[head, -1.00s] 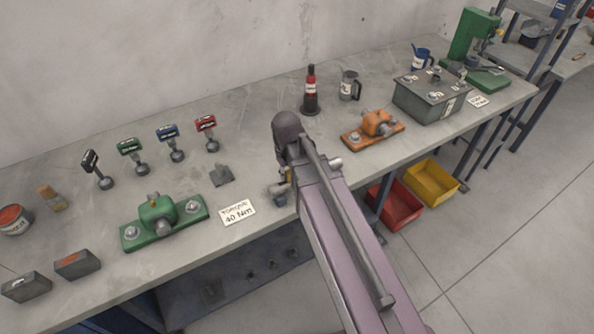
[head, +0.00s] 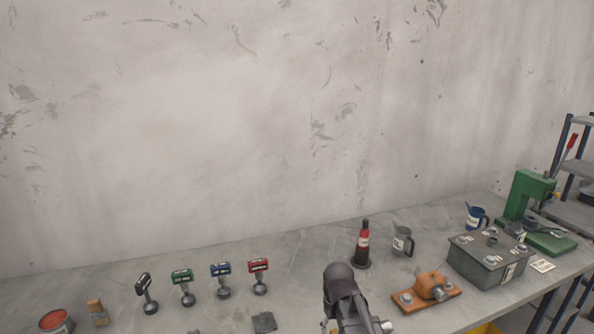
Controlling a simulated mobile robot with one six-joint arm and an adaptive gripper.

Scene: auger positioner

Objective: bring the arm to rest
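My arm rises from the bottom edge of the head view, with a dark rounded joint (head: 341,283) at its top over the front part of the workbench (head: 300,236). My gripper does not show; the lower part of the arm is cut off by the frame. No object is seen held.
Left of the arm stand tools with black, green (head: 182,276), blue (head: 221,269) and red (head: 258,266) heads. The wall is bare.

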